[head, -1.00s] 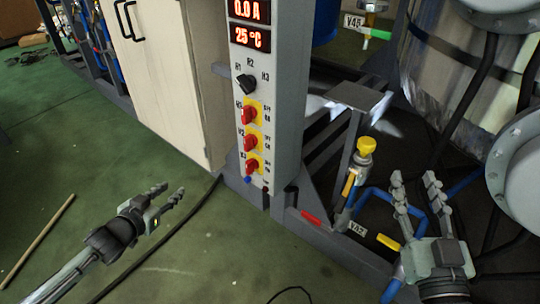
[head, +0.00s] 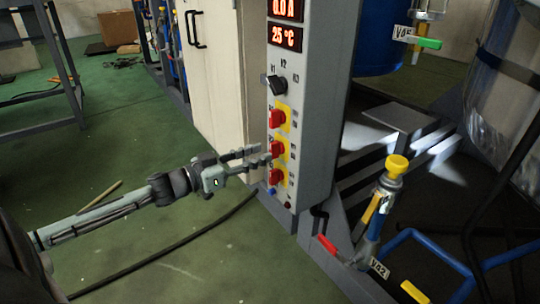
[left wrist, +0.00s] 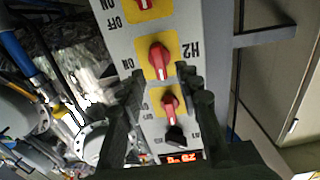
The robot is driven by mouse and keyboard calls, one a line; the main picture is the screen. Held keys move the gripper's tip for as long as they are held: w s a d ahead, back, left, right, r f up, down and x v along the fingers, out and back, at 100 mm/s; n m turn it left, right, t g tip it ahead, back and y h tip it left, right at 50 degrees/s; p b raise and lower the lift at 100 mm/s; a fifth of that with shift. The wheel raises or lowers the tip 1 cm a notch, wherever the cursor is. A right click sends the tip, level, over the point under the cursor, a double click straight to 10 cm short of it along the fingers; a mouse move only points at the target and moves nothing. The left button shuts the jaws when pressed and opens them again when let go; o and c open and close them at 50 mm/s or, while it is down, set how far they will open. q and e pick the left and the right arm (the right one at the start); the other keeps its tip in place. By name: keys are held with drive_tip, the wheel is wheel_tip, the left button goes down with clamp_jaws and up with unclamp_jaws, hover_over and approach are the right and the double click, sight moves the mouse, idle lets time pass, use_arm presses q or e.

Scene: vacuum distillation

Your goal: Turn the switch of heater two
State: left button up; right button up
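The heater two switch is the middle of three red rotary switches on the grey control panel (head: 310,115); this red switch (head: 277,149) sits on a yellow plate. It also shows in the left wrist view as a red knob (left wrist: 158,60) beside the label H2, seen upside down. My left gripper (head: 262,155) is open, with its fingertips close to this switch. In the left wrist view the fingers (left wrist: 161,76) lie to either side of the line of switches, with a gap between them. I cannot tell whether they touch the knob. My right gripper is out of view.
The other red switches are above (head: 277,118) and below (head: 276,177) the middle one. A black selector knob (head: 277,84) sits higher, under the red displays. A yellow-topped valve (head: 396,167) stands right of the panel.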

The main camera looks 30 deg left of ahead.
sight(270, 150)
use_arm(q)
drive_tip(key=shift+b+x, duration=0.4)
drive_tip(key=shift+x, duration=1.5)
drive_tip(key=shift+c, duration=0.3)
clamp_jaws()
